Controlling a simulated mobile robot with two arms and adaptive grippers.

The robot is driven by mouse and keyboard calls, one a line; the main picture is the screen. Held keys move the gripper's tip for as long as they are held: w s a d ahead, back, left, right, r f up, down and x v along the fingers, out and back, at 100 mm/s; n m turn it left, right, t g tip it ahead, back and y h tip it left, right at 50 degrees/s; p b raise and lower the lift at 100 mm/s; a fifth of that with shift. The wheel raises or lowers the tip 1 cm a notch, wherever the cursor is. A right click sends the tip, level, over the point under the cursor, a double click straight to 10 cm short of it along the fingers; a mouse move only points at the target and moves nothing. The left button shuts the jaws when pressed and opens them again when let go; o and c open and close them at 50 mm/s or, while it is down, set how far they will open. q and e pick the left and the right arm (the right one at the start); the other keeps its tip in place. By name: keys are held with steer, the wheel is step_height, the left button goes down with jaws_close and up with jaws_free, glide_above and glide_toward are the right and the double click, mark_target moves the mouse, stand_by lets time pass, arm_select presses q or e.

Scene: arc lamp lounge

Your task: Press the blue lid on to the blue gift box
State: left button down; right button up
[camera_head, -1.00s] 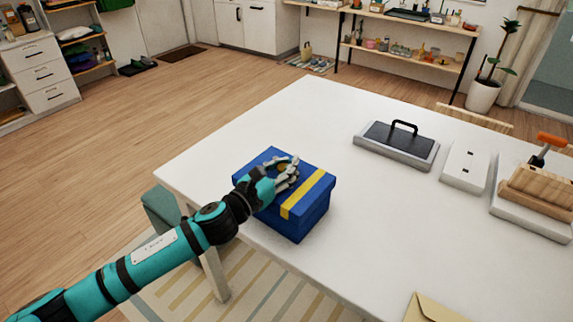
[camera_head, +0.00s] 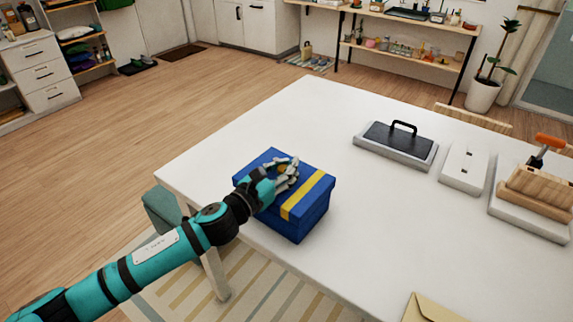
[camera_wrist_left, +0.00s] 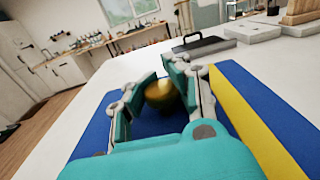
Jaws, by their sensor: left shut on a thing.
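The blue gift box (camera_head: 302,224) stands near the front left edge of the white table. The blue lid (camera_head: 267,159), with a yellow band (camera_head: 308,194) across it, sits on top of the box. I cannot tell how tightly it sits. My left gripper (camera_head: 287,171) is low over the lid, shut on a round gold knob. In the left wrist view the gold knob (camera_wrist_left: 161,94) shows between the two fingers of my left gripper (camera_wrist_left: 163,88), with the blue lid (camera_wrist_left: 92,132) below. My right gripper is not in view.
On the white table (camera_head: 300,110) are a dark plate with a black handle (camera_head: 398,137), a white block (camera_head: 464,168) and a wooden piece with an orange handle (camera_head: 540,187). An envelope (camera_head: 432,308) lies at the front edge. The table's middle is clear.

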arm_select(q)
steer(key=shift+f+b, duration=0.6)
steer(key=shift+f, duration=0.15)
steer(key=shift+f+b, duration=1)
steer(key=shift+f, duration=0.3)
steer(key=shift+f, duration=0.1)
steer(key=c, duration=1)
jaws_free()
steer(key=shift+c, duration=0.2)
steer(key=shift+a, duration=0.1)
steer(key=shift+s+a, duration=0.15)
steer(key=shift+s, duration=0.05)
steer(key=v, duration=1.1)
steer(key=shift+s, duration=0.2)
